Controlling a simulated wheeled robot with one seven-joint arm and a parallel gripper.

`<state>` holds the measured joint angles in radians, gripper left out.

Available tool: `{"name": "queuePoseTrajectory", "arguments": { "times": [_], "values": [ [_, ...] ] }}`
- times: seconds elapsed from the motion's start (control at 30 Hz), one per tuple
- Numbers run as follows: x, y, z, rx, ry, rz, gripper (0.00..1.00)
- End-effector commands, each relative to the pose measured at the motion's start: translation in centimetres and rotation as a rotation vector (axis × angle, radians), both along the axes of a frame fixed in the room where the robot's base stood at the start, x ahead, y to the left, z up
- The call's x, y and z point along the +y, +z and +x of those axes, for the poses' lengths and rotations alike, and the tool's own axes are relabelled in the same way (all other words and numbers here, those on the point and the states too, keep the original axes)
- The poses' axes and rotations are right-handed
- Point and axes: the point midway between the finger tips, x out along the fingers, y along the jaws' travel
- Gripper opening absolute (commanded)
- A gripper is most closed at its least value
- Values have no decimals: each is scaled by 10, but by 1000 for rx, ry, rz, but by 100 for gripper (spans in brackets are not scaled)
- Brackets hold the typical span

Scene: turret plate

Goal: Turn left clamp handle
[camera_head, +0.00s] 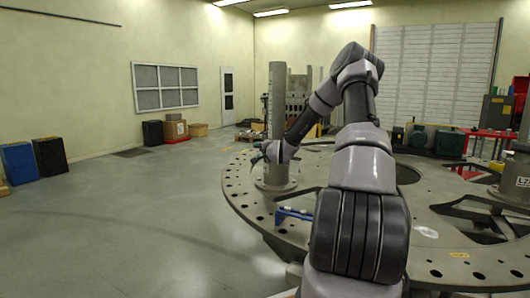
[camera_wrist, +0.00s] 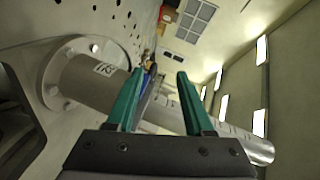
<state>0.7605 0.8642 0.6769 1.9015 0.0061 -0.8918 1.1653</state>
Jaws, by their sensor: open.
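My gripper (camera_wrist: 160,74) shows two green fingers in the wrist view, spread apart. A dark bar with a blue part (camera_wrist: 152,70), likely a clamp handle, shows between the fingertips; I cannot tell its distance or whether it touches them. In the head view my gripper (camera_head: 262,156) is small and partly hidden at the end of my arm, beside the grey post. A blue clamp handle (camera_head: 293,214) lies nearer, at the front left edge of the round turret plate (camera_head: 240,196). I cannot tell which of the blue parts is the left clamp handle.
A tall grey post (camera_head: 277,95) on a bolted flange stands on the plate close to my gripper; in the wrist view the post (camera_wrist: 100,82) runs behind the fingers. Floor (camera_head: 130,220) left of the plate is clear. Green machines (camera_head: 450,142) stand at the back right.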

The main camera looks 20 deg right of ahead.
Motion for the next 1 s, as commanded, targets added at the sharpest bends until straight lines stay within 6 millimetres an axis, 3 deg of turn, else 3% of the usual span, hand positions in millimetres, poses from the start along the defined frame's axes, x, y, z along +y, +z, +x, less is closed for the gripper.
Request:
{"name": "queuePoseTrajectory", "arguments": {
  "times": [0.03, 0.1, 0.3, 0.47, 1.0],
  "values": [
    [-16, -14, 5, -38, -37, 62, 52],
    [-33, -23, 9, -95, -78, 126, 52],
    [-64, -36, 12, -195, -152, 231, 52],
    [-70, -37, 21, -216, -164, 247, 52],
    [-80, -38, 109, -211, -163, 244, 52]
  ]
}}
